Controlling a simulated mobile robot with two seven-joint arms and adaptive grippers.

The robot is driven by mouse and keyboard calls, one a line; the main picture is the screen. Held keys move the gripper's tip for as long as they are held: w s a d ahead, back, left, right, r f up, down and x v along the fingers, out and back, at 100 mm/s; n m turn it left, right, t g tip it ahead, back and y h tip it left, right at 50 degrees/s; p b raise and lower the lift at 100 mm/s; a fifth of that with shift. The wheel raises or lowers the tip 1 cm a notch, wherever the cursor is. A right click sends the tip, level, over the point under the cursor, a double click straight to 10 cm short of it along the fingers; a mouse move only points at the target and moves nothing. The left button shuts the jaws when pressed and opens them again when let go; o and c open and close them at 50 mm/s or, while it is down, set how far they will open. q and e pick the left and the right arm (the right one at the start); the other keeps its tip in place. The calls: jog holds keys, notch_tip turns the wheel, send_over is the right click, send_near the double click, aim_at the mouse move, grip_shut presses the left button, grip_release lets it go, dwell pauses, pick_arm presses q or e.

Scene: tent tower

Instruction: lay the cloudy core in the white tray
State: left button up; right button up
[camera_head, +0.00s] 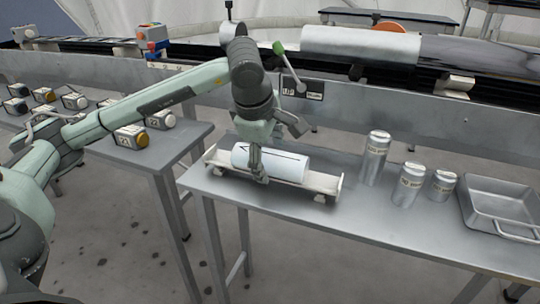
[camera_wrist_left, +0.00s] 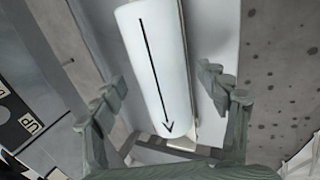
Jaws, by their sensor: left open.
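A white cylinder with a black arrow, which looks like the cloudy core (camera_head: 287,164), lies lengthwise in the white tray (camera_head: 322,184) on the metal table. The core also shows in the left wrist view (camera_wrist_left: 155,55), its arrow pointing toward my gripper's palm. My left gripper (camera_head: 275,152) is open and straddles the core from above. In the wrist view, the fingers of my left gripper (camera_wrist_left: 163,98) stand on either side of it with gaps visible. One finger hangs in front of the core in the head view; the far one is partly hidden. My right gripper is not in view.
Several silver canisters (camera_head: 408,184) stand to the right of the tray, with a metal pan (camera_head: 500,207) beyond. A second table (camera_head: 190,135) at the left holds small labelled boxes. A metal rail (camera_head: 330,125) with a long cylinder (camera_head: 360,45) above it runs behind.

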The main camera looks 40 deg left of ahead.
pick_arm(q)
jog(key=v, duration=1.1)
jog(key=shift+s+r, duration=0.2)
jog(key=shift+r, duration=0.15)
jog(key=shift+d, duration=0.1)
